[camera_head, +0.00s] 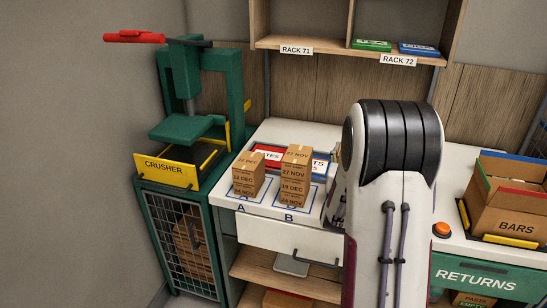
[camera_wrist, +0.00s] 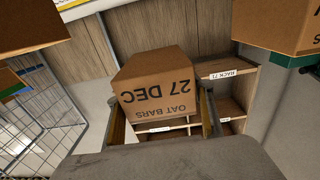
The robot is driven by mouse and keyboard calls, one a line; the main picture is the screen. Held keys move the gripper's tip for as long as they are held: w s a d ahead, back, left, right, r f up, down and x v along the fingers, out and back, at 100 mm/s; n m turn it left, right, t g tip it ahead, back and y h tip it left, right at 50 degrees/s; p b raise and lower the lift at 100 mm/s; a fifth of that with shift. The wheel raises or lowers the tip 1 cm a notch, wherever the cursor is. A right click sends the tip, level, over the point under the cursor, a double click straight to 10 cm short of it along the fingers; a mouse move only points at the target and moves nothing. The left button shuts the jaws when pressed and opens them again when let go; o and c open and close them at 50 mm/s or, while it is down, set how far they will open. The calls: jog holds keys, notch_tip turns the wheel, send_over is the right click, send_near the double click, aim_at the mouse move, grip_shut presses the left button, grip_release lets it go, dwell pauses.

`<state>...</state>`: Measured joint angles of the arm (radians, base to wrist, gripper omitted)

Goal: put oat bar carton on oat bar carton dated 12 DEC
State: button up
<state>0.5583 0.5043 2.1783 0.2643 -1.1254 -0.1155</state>
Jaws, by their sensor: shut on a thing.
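My gripper (camera_wrist: 160,112) is shut on an oat bar carton (camera_wrist: 158,85) in the wrist view. The carton's label reads "27 DEC" and "OAT BARS" upside down, with a finger on each side. In the head view my arm hides the gripper and this carton. A stack of brown cartons (camera_head: 248,177) stands on outlined spot A; its top carton's date ends in "DEC", its first number too small to be sure of. A taller carton stack (camera_head: 295,178) stands on spot B; its dates seem to read "07 NOV" on top and "19 DEC" below.
The yellow-fronted crusher (camera_head: 165,171) stands left of the white counter (camera_head: 270,218). Racks 71 and 72 (camera_head: 340,50) are behind. A cardboard BARS box (camera_head: 515,210) and an orange button (camera_head: 441,229) are right. Cardboard surfaces fill the wrist view's upper corners.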

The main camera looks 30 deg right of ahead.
jog(key=w+a+r, duration=0.1)
jog(key=w+a, duration=0.1)
jog(key=w, duration=0.2)
jog(key=w+a+r, duration=0.1)
jog(key=w+a, duration=0.2)
jog(key=w, duration=0.1)
jog(key=w+a+r, duration=0.2)
jog(key=w+a, duration=0.1)
jog(key=w, duration=0.2)
jog(key=shift+a, duration=0.2)
jog(key=r, duration=0.2)
send_over(249, 160)
jog(key=shift+f, duration=0.1)
jog(key=shift+f, duration=3.15)
jog(key=shift+f, duration=1.85)
jog(key=shift+f, duration=0.15)
jog(key=o, duration=1.2)
jog(key=shift+o, duration=0.2)
